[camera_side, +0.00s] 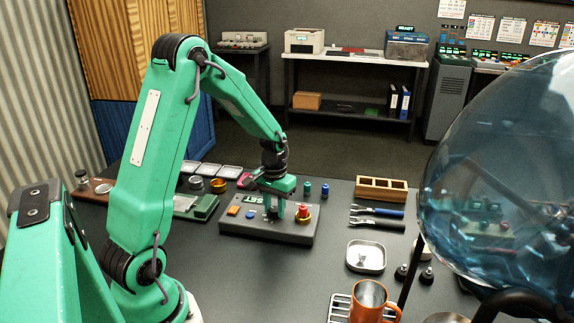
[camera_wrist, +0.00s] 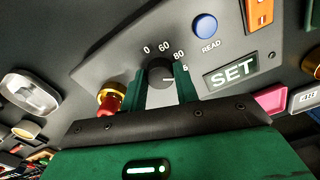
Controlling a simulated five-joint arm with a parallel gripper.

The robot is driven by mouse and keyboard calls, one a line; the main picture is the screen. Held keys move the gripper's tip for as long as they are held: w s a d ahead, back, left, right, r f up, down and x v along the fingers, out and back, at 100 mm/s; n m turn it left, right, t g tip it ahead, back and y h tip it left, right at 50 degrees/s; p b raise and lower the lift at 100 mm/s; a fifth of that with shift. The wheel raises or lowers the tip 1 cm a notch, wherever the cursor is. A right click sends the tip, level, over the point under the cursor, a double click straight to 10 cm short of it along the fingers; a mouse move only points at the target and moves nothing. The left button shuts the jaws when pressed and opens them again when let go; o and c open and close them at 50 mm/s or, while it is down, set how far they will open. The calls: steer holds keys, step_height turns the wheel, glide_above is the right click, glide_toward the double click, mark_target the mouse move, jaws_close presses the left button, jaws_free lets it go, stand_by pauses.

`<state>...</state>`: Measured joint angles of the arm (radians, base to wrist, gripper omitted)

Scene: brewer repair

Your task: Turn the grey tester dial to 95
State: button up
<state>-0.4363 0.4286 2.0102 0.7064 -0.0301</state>
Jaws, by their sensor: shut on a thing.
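The grey tester (camera_side: 258,232) lies on the dark bench in the side view, with my gripper (camera_side: 280,208) lowered over it. In the wrist view the round dark grey dial (camera_wrist: 159,72) sits between the two green fingers of my gripper (camera_wrist: 161,88), which is shut on it. A white pointer line on the dial points right, slightly downward, at the right finger. The marks 0, 60 and 80 show around the dial; a further mark below 80 is partly covered by that finger and cannot be read surely. The dial is hidden in the side view.
A red and brass knob (camera_wrist: 109,99) stands close left of the fingers. A blue READ button (camera_wrist: 205,26), a green SET label (camera_wrist: 231,73) and an orange switch (camera_wrist: 259,13) are on the tester. A wooden box (camera_side: 382,188) and a large blue glass globe (camera_side: 490,170) stand to the right.

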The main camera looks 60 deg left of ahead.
mark_target(276, 209)
steer(key=shift+w+d, duration=0.1)
steer(key=shift+w, duration=0.15)
steer(key=o, duration=0.7)
steer(key=shift+o, duration=1.4)
steer(key=shift+s, duration=0.15)
steer(key=shift+r, duration=3.95)
